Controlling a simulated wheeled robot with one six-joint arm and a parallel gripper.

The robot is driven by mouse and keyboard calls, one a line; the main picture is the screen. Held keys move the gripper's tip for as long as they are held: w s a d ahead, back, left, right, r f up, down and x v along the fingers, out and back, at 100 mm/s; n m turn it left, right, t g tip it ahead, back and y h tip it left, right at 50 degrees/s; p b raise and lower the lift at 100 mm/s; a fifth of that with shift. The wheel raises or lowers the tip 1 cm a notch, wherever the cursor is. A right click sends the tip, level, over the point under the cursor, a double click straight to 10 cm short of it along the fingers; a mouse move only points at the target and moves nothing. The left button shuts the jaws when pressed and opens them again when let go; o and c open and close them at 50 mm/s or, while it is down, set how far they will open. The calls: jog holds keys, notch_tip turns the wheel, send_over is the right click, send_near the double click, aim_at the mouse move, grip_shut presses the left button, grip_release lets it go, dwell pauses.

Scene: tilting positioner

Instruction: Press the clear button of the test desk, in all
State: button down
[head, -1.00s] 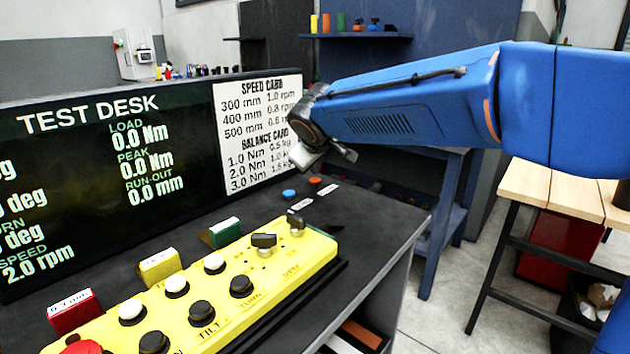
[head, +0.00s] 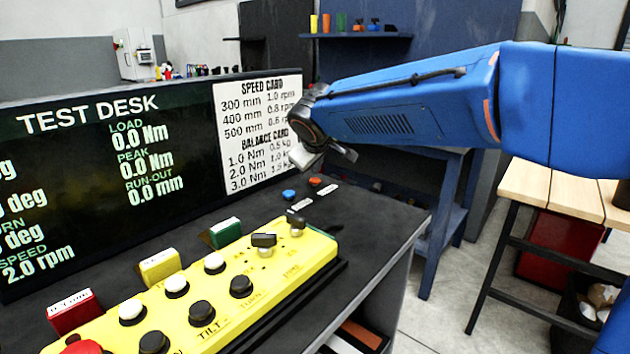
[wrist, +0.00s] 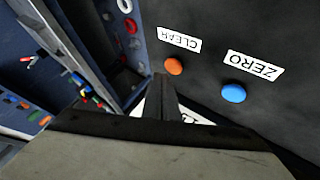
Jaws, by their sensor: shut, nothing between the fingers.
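The test desk's clear button is a small orange button (head: 315,181) on the dark desk top. In the wrist view the orange button (wrist: 174,66) sits beside a label reading CLEAR (wrist: 180,40). My gripper (head: 308,163) is shut and empty, above the desk just behind and above the buttons in the head view. In the wrist view the tip of my gripper (wrist: 164,82) appears just beside the orange button. A gap shows between them in the head view; exact height is hard to tell. The test desk screen (head: 95,225) reads 0.0 for load, peak and run-out.
A blue button (head: 288,194), labelled ZERO in the wrist view (wrist: 233,93), is next to the orange one. A yellow control panel (head: 318,250) with several knobs and buttons stands in front. The upright screen and its white card (head: 258,130) are close to my gripper.

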aim_at(315, 182)
jog(key=shift+f, duration=0.25)
jog(key=shift+f, duration=0.15)
jog(key=shift+f, duration=0.45)
dwell(1.0)
jog(key=shift+r, duration=0.85)
jog(key=shift+r, duration=2.5)
